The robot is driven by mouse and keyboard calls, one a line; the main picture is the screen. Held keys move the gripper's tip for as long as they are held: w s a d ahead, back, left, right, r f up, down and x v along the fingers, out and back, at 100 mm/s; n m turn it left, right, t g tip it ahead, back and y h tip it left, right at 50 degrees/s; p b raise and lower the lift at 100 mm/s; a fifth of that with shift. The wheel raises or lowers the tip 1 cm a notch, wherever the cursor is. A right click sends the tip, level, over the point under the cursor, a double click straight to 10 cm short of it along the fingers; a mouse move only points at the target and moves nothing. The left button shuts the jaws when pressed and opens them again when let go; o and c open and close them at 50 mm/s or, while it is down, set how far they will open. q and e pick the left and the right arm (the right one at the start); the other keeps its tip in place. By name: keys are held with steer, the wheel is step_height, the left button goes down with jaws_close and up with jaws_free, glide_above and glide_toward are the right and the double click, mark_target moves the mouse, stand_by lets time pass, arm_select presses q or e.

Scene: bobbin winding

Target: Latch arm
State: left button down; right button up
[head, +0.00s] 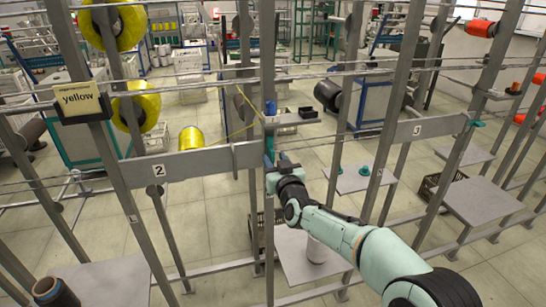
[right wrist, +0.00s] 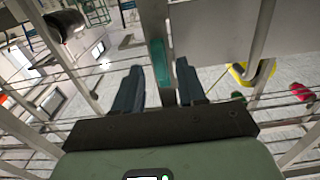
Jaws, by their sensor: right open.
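A long grey bar marked 2 (head: 205,161) runs level across the frame and ends at a grey upright (head: 268,60). A teal piece (head: 269,147) shows at that end, close to my right gripper (head: 276,162). In the right wrist view my right gripper (right wrist: 160,88) is open, with its two dark fingers apart. A teal strip (right wrist: 161,62) on a grey post shows between and beyond the fingers. I cannot tell whether either finger touches it. My left gripper is not in view.
Another grey bar marked 3 (head: 420,128) lies to the right, with a teal end piece (head: 473,119). Yellow spools (head: 136,107) hang at left beside a sign reading yellow (head: 77,100). Grey uprights and thin rails surround my right arm. A grey shelf (head: 300,262) lies below it.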

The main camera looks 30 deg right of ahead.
steer(key=shift+x, duration=1.2)
steer(key=shift+s, duration=0.1)
jaws_close()
